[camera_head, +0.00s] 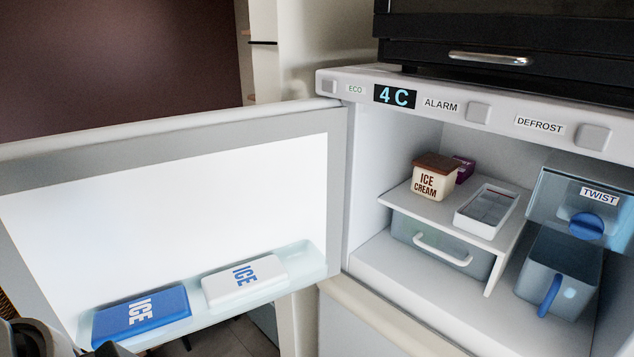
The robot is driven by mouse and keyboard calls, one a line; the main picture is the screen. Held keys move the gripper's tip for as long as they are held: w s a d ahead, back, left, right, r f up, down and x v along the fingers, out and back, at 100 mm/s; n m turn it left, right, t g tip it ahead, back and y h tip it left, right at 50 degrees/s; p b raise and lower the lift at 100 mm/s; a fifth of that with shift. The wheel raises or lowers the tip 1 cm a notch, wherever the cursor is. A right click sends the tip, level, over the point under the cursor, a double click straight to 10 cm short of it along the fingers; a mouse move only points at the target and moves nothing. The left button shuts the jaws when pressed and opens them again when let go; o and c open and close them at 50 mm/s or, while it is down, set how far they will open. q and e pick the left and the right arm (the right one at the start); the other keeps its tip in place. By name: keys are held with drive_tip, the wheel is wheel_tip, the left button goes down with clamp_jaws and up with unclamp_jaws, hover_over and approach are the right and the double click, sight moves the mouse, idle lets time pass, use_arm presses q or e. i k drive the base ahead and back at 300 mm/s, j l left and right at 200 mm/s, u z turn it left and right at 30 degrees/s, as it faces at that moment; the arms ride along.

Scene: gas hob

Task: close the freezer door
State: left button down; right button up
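The freezer door (170,185) stands wide open, swung out to the left of the freezer (460,135). Its white inner face is towards me, and its hinge side meets the left edge of the freezer body. A clear door shelf holds a blue ice pack (141,314) and a white ice pack (244,281). Dark and grey parts, apparently of my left arm and gripper (104,350), show at the bottom left, in front of the door's lower part. Its fingers are mostly cut off, so their opening and any contact are unclear. My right gripper is out of view.
Inside the freezer, an ice cream tub (433,182), a purple box (463,168) and an ice tray (487,208) sit on a shelf above a drawer (430,245). A twist ice maker (585,205) and a bin (560,275) stand at the right. A black appliance (500,35) sits above.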

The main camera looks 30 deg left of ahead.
sight(92, 221)
drive_tip(key=k+j+z, duration=0.1)
drive_tip(key=j, duration=0.3)
drive_tip(key=k+j+z, duration=0.15)
drive_tip(key=j, duration=0.3)
drive_tip(key=j+z, duration=0.1)
drive_tip(key=j, duration=0.3)
drive_tip(key=k+j+z, duration=0.1)
drive_tip(key=j, duration=0.25)
drive_tip(key=k+j+z, duration=0.1)
drive_tip(key=k+j, duration=0.15)
drive_tip(key=j, duration=0.15)
drive_tip(key=k+j+z, duration=0.15)
drive_tip(key=j, duration=0.2)
drive_tip(key=j+z, duration=0.35)
drive_tip(key=j, duration=0.6)
drive_tip(key=k+j+z, duration=0.1)
drive_tip(key=j+z, duration=0.3)
drive_tip(key=j, duration=0.55)
drive_tip(key=k+j+z, duration=0.25)
drive_tip(key=k+j, duration=0.2)
drive_tip(key=j, duration=0.1)
